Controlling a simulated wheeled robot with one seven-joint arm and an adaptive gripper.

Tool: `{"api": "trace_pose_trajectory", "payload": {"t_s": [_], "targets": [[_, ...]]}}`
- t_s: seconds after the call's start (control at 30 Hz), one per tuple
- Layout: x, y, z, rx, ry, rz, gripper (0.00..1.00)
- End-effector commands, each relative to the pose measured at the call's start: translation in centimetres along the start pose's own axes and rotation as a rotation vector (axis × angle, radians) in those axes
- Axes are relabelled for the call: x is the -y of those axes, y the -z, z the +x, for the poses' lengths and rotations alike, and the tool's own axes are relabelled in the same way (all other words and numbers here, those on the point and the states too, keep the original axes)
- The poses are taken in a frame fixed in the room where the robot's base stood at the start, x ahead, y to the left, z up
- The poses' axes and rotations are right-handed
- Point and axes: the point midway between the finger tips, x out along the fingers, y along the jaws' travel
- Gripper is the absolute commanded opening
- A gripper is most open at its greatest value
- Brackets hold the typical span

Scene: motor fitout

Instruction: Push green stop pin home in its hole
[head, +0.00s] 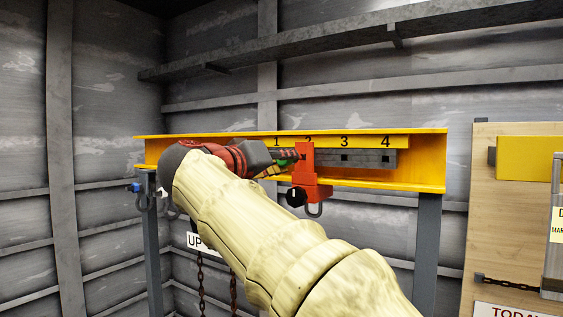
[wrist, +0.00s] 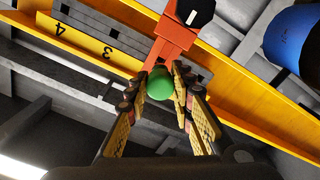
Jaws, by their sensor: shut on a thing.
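The green stop pin shows as a round green head in the wrist view (wrist: 160,84), between the finger pads; a bit of it shows in the head view (head: 283,163). My gripper (wrist: 170,78) is shut on it, its fingers pointing at the beam. In the head view my gripper (head: 287,160) is just left of the red trolley (head: 309,184), near the marks 1 and 2. The trolley (wrist: 173,46) is right behind the pin head in the wrist view. The pin's shaft and its hole are hidden, so I cannot tell how deep it sits.
The yellow beam (head: 415,176) carries a grey strip (head: 365,158) with square holes under the numbers 3 and 4. A black knob (head: 295,197) and a hook (head: 314,210) are on the trolley. A blue object (wrist: 294,42) is at the wrist view's upper right. A wooden board (head: 482,215) stands at right.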

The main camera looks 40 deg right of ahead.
Motion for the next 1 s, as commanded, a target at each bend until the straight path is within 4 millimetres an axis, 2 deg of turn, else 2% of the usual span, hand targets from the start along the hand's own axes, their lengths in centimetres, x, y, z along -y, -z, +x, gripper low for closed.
{"api": "trace_pose_trajectory", "payload": {"t_s": [1.0], "targets": [[0.0,0.0,2.3,0.000,0.001,0.000,0.00]]}}
